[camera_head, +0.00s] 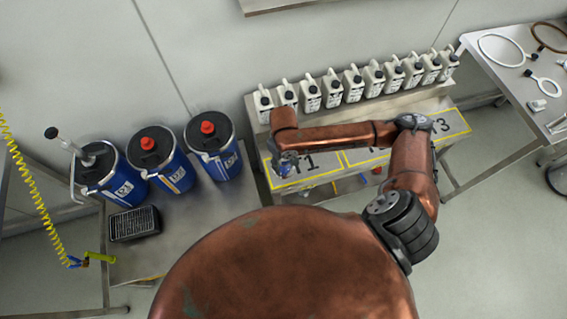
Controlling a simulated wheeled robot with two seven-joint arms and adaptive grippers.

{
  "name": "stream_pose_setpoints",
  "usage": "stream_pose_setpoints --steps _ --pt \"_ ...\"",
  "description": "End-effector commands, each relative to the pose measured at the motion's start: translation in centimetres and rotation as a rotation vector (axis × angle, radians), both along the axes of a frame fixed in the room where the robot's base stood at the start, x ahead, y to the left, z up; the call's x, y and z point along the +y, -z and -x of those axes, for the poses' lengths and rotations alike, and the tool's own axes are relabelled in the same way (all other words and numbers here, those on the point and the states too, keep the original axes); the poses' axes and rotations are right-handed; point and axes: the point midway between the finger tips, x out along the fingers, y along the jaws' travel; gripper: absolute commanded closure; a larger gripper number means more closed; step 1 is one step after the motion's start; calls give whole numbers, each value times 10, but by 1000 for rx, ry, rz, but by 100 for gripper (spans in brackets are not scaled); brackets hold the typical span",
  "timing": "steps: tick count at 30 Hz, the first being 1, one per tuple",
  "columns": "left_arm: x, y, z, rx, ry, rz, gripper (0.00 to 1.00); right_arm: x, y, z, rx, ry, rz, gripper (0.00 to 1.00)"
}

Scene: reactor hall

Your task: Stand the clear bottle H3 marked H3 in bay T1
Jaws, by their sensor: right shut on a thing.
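My right gripper (285,160) is over the left end of the bench, at bay T1 (306,163), whose yellow outline and printed mark show beside it. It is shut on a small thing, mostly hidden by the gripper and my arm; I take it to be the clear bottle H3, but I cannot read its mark. I cannot tell whether its base touches the bay. My right forearm covers part of the bays. My left gripper is not in view.
White jugs (353,82) stand in a row on the shelf behind the bays. Blue drums (167,172) and a dark basket (134,223) are on the left bench. A yellow coiled hose (30,190) hangs at far left. The right table (510,78) holds rings.

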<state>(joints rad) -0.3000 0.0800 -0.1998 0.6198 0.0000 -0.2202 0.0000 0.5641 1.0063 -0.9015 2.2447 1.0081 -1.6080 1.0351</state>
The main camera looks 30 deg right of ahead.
Motion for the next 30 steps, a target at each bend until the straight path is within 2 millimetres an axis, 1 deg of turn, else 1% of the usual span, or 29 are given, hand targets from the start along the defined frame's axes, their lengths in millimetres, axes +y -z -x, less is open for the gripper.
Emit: stream_pose_setpoints --steps 1,3,8,11,12,15,18,29,30 --pt "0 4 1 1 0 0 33 -3 8 -6 -2 1 1 97" --pt "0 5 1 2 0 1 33 -6 13 -11 -3 1 0 97" --pt "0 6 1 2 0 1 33 -8 19 -16 -4 -1 -1 97" --pt "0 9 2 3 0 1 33 -11 26 -20 -3 1 0 97" --pt "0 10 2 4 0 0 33 -13 31 -23 -3 1 0 97" --pt "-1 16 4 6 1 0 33 -12 49 -21 0 -1 0 97" --pt "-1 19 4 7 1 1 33 -12 58 -21 -2 -2 -1 97" --pt "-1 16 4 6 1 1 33 -12 60 -21 -3 -1 0 97" --pt "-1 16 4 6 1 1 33 -12 60 -21 -2 -1 0 58"
